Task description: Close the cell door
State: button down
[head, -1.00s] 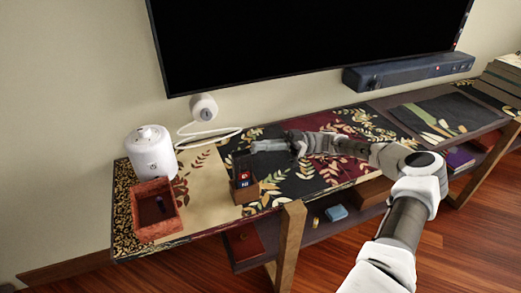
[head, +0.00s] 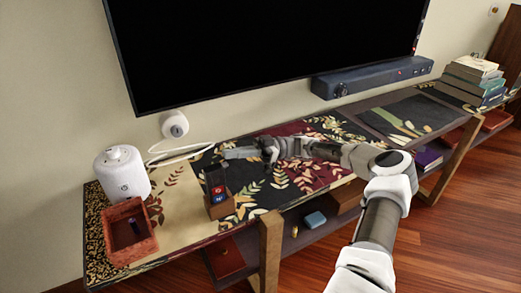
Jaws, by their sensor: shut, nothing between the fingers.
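A small brown wooden box (head: 221,208) stands on the patterned top of the low console. It holds a red piece and a blue piece. A dark upright panel (head: 214,177) rises at its back; it may be the cell door, but I cannot tell for certain. No other door shows clearly. My gripper (head: 232,153) is shut and empty, reaching in from the right over the console top, just behind and above the panel. I cannot tell whether it touches the panel.
A red open box (head: 147,245) with a small dark item inside and a white canister (head: 122,173) stand at the left. A television (head: 260,45) and soundbar (head: 372,77) are above. Books (head: 474,80) stack at the far right. Shelves below hold a blue item (head: 315,219).

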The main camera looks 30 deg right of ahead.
jog(key=v, duration=0.9)
jog(key=shift+d+r, duration=0.3)
jog(key=shift+d, duration=0.05)
